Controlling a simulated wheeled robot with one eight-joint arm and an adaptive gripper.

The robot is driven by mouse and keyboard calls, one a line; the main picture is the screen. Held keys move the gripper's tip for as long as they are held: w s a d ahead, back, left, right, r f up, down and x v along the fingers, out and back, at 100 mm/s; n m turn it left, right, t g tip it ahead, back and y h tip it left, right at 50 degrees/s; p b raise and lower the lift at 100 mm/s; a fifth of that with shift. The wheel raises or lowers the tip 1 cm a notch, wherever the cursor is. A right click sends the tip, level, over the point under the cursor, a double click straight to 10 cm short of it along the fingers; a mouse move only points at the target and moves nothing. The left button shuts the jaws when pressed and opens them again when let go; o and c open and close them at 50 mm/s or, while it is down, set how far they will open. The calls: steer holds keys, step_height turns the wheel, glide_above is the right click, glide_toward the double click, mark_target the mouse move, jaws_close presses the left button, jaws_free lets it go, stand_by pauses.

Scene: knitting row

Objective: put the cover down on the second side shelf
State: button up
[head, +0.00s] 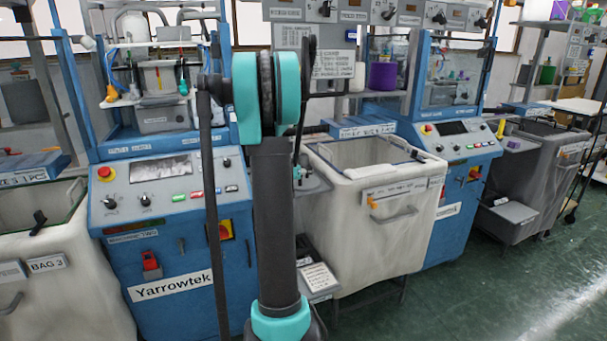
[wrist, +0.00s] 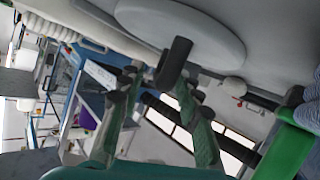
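A pale grey disc (wrist: 190,28) with a black stub handle (wrist: 175,60) fills the top of the wrist view and looks like the cover. My gripper (wrist: 158,85) shows there with its two green-and-dark fingers apart. The handle points towards the gap between the fingertips; I cannot tell whether they touch it. In the head view my arm hides the gripper, and a grey rounded piece (head: 316,182) shows beside it, too covered to identify. Blue side shelves with labels are on the left (head: 38,160), in the middle (head: 358,121) and on the right (head: 530,108).
A blue knitting machine (head: 165,250) stands left of my arm, another (head: 465,175) to the right. White bins stand at the left (head: 75,300) and middle (head: 375,225), a grey bin (head: 540,175) at the right. A purple container (head: 383,76) stands behind the middle shelf. Green floor (head: 490,295) is clear at front right.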

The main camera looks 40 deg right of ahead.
steer(key=v, duration=1.1)
steer(key=shift+s+a+r, duration=0.2)
steer(key=shift+a, duration=0.15)
steer(key=s+a+f+n+y, duration=0.3)
steer(key=s+a+f, duration=0.3)
steer(key=a, duration=0.5)
steer(key=s+a+f+n+g+y, duration=0.1)
steer(key=s+a+f+n+y, duration=0.2)
steer(key=s+a+f+y, duration=0.2)
steer(key=s+a+f+n+g+y, duration=0.1)
steer(key=s+a+f+n+y, duration=0.3)
steer(key=s+a+f, duration=0.3)
steer(key=s+a, duration=0.4)
steer(key=a, duration=0.6)
